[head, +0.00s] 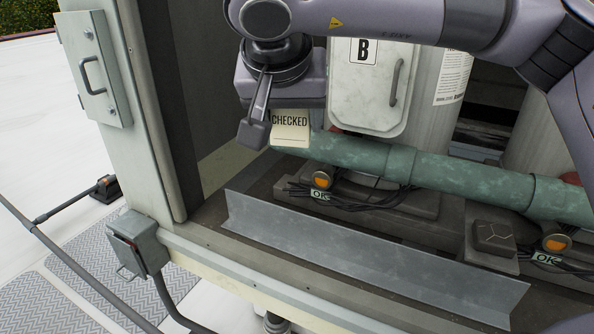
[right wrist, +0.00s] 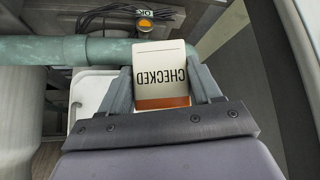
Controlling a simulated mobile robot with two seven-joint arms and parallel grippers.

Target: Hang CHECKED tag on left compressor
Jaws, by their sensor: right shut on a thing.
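The cream CHECKED tag (head: 290,128) is held by my right gripper (head: 262,125) in front of the left compressor. In the right wrist view, the tag (right wrist: 160,75) sits between the two fingers of the right gripper (right wrist: 163,88), its lettering upside down, with an orange-brown band. The left compressor carries a white box with a B label (head: 370,85) and a handle. The tag's lower edge is close to the green pipe (head: 350,155); I cannot tell if they touch. My arm hides the top of the compressor. My left gripper is not in view.
An angled metal strip (head: 370,262) lies along the front of the cabinet floor. Orange lamps with OK labels (head: 320,194) and dark cables sit below the pipe. The cabinet's left wall (head: 150,100) stands close to the right gripper. A second cylinder (head: 535,150) is at the right.

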